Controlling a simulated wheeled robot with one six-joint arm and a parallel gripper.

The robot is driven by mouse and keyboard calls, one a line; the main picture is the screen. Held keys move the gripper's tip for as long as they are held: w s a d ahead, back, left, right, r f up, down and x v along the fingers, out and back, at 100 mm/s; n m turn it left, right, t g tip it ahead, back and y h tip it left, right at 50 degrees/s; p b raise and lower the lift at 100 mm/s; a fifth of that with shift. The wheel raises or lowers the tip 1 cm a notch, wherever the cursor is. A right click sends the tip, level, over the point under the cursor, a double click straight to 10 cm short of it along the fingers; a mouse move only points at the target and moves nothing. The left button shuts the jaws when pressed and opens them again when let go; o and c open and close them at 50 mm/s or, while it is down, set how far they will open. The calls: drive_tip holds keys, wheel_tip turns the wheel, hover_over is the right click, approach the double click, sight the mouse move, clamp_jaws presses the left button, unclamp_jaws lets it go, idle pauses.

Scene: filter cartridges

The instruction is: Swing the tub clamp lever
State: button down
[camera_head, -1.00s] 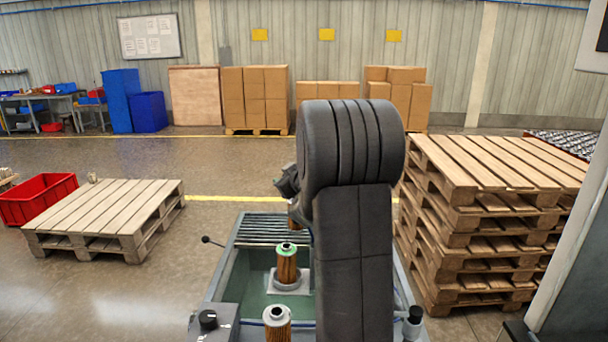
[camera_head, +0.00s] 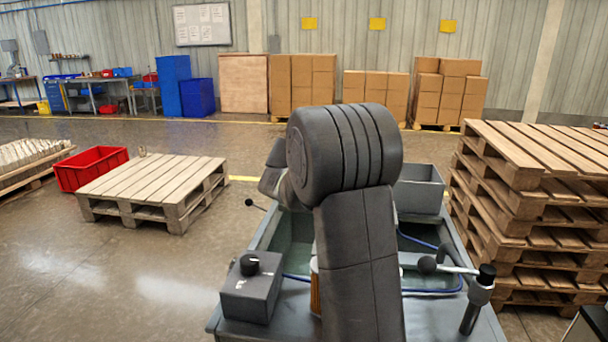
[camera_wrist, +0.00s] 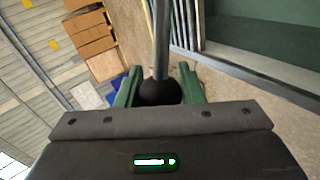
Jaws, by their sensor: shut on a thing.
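In the wrist view my gripper (camera_wrist: 160,75) has its two green fingers on either side of a black ball knob (camera_wrist: 160,93). It is shut on this knob, the end of a grey lever rod (camera_wrist: 161,40) running toward the top of the picture. In the head view my dark arm hides my gripper and the middle of the grey tub (camera_head: 238,312). A black knob on a thin rod (camera_head: 249,203) sticks out left of the tub. I cannot tell if it is the held one. A sliver of orange cartridge (camera_head: 315,290) shows beside my arm.
A control box with a black dial (camera_head: 250,290) sits at the tub's near left. A black-handled fitting (camera_head: 481,287) stands at its right. Stacked pallets (camera_head: 525,215) are close on the right. A low pallet (camera_head: 155,185) and red crate (camera_head: 92,168) are left, with open floor between.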

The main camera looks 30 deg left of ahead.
wheel_tip(320, 180, down, 6)
drive_tip(key=n+h+b, duration=0.1)
drive_tip(key=b, duration=0.3)
drive_tip(key=shift+a+b, duration=0.25)
drive_tip(key=shift+b, duration=0.1)
drive_tip(key=shift+s+f, duration=0.1)
drive_tip(key=shift+f, duration=0.2)
drive_tip(key=c, duration=1)
unclamp_jaws()
drive_tip(key=shift+d, duration=0.1)
drive_tip(key=shift+o, duration=0.2)
drive_tip(key=shift+r, duration=0.15)
drive_tip(key=v, duration=1.3)
drive_tip(key=shift+s+p, duration=0.35)
